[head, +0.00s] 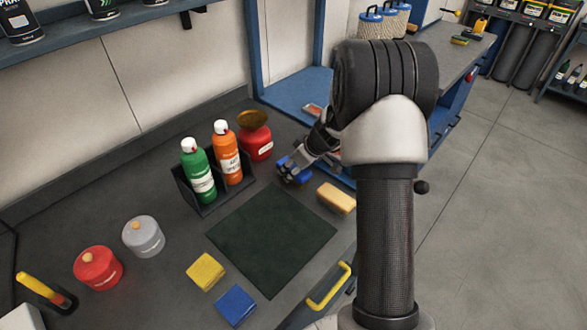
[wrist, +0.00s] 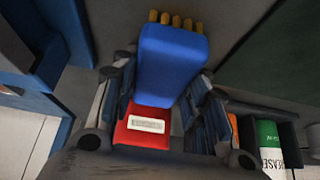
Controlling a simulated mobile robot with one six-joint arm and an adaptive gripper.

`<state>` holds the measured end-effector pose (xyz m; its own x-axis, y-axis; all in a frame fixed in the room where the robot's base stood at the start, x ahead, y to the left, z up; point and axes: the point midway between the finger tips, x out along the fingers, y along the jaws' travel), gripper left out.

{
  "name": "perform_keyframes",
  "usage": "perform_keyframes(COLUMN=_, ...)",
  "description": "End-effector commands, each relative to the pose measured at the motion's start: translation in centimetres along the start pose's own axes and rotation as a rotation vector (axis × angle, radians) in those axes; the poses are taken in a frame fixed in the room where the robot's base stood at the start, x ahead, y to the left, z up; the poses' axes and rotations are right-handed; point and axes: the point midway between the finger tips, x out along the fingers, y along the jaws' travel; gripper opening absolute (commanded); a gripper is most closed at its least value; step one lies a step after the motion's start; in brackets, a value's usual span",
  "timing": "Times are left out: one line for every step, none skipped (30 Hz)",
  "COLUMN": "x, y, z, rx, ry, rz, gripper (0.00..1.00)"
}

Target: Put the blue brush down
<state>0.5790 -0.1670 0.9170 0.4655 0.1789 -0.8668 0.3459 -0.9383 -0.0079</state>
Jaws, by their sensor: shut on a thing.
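The blue brush (wrist: 172,60) is a blue block with a row of yellow bristle tufts at its far end. My gripper (head: 294,172) is shut on it, with one finger along each side, as the wrist view shows. A red part with a white label (wrist: 146,125) shows between the fingers, below the blue block; I cannot tell whether it belongs to the brush. In the head view my gripper is over the bench, right of the red container (head: 256,138) and behind the dark green mat (head: 272,238). The brush's outline is hard to separate from the fingers there.
Green (head: 198,172) and orange (head: 227,155) bottles stand in a dark rack (head: 208,205). A tan block (head: 337,198) lies right of the mat. Yellow (head: 206,271) and blue (head: 236,305) blocks lie at its front. The mat is bare.

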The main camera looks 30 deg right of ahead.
Motion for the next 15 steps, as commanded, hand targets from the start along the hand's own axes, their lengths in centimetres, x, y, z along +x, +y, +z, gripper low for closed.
perform_keyframes(x=0.19, y=0.02, z=0.08, rx=0.0, ry=0.001, rz=0.0, gripper=0.19)
perform_keyframes(x=0.24, y=0.02, z=0.11, rx=0.0, ry=0.001, rz=0.0, gripper=0.19)
perform_keyframes(x=0.31, y=0.01, z=0.16, rx=0.0, ry=0.001, rz=0.0, gripper=0.19)
perform_keyframes(x=0.36, y=0.01, z=0.19, rx=0.0, ry=0.001, rz=0.0, gripper=0.19)
perform_keyframes(x=0.41, y=0.0, z=0.23, rx=0.001, ry=0.0, rz=0.0, gripper=0.19)
perform_keyframes(x=0.49, y=-0.01, z=0.28, rx=0.001, ry=0.0, rz=0.0, gripper=0.19)
perform_keyframes(x=0.55, y=-0.02, z=0.33, rx=0.001, ry=0.0, rz=-0.001, gripper=0.19)
perform_keyframes(x=0.61, y=-0.03, z=0.37, rx=0.001, ry=-0.001, rz=-0.001, gripper=0.19)
perform_keyframes(x=0.66, y=-0.06, z=0.44, rx=0.002, ry=-0.002, rz=-0.002, gripper=0.42)
perform_keyframes(x=0.62, y=-0.08, z=0.44, rx=0.002, ry=-0.003, rz=-0.003, gripper=0.44)
perform_keyframes(x=0.61, y=-0.09, z=0.46, rx=0.002, ry=-0.003, rz=-0.003, gripper=0.46)
perform_keyframes(x=0.63, y=-0.11, z=0.49, rx=0.002, ry=-0.004, rz=-0.003, gripper=0.48)
perform_keyframes(x=0.64, y=-0.12, z=0.51, rx=0.002, ry=-0.004, rz=-0.004, gripper=0.5)
perform_keyframes(x=0.65, y=-0.13, z=0.53, rx=0.002, ry=-0.005, rz=-0.004, gripper=0.52)
perform_keyframes(x=0.67, y=-0.14, z=0.56, rx=0.002, ry=-0.005, rz=-0.004, gripper=0.55)
